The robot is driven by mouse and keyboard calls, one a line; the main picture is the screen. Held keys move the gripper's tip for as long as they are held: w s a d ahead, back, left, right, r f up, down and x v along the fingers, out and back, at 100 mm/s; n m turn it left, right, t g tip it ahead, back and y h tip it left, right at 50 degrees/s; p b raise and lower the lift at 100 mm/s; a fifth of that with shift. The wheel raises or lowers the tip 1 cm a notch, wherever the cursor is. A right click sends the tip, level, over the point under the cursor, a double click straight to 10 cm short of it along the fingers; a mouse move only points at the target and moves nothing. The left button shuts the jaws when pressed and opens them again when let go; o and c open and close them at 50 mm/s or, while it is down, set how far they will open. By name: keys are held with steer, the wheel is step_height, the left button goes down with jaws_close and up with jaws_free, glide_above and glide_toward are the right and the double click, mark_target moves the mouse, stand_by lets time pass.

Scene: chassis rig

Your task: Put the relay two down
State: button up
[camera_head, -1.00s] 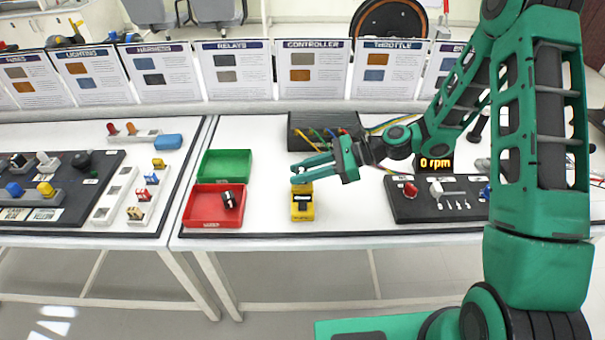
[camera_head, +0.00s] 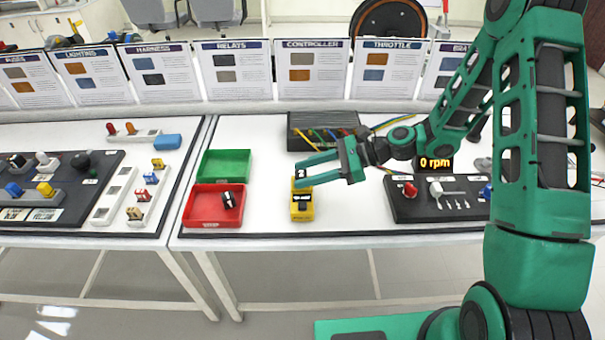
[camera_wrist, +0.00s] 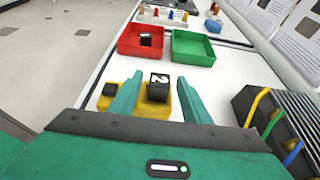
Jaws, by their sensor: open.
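Relay two, a black block with a white "2" label (camera_wrist: 159,78), stands on the back part of the yellow tester (camera_head: 302,207). It shows between the finger ends in the head view too. My gripper (camera_wrist: 158,84) is open, with one finger on each side of the relay. In the wrist view there is a gap between the relay and the right finger; the gap on the left is narrower. The relay's lower end is hidden, so I cannot tell how it sits in the tester (camera_wrist: 120,88).
A red tray (camera_head: 200,222) holding another black relay (camera_head: 230,199) stands left of the tester. An empty green tray (camera_head: 224,165) is behind it. A black controller box with coloured wires (camera_head: 325,128) is behind my gripper. A control panel (camera_head: 420,208) is at right.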

steer(key=v, duration=1)
steer(key=shift+d, duration=0.3)
steer(key=s+d+r+n+h, duration=0.3)
steer(key=s+d+n+h, duration=0.7)
steer(key=d, duration=0.5)
steer(key=s+d+r+n+h, duration=0.1)
steer(key=s+d+r, duration=0.2)
steer(key=s, duration=0.6)
steer(key=s+d+r+n+h, duration=0.1)
steer(key=s+d+r, duration=0.3)
steer(key=s+d, duration=0.4)
steer(key=shift+s+d+h, duration=0.3)
steer(key=shift+s+h, duration=0.3)
steer(key=shift+s, duration=0.05)
steer(key=shift+r, duration=0.1)
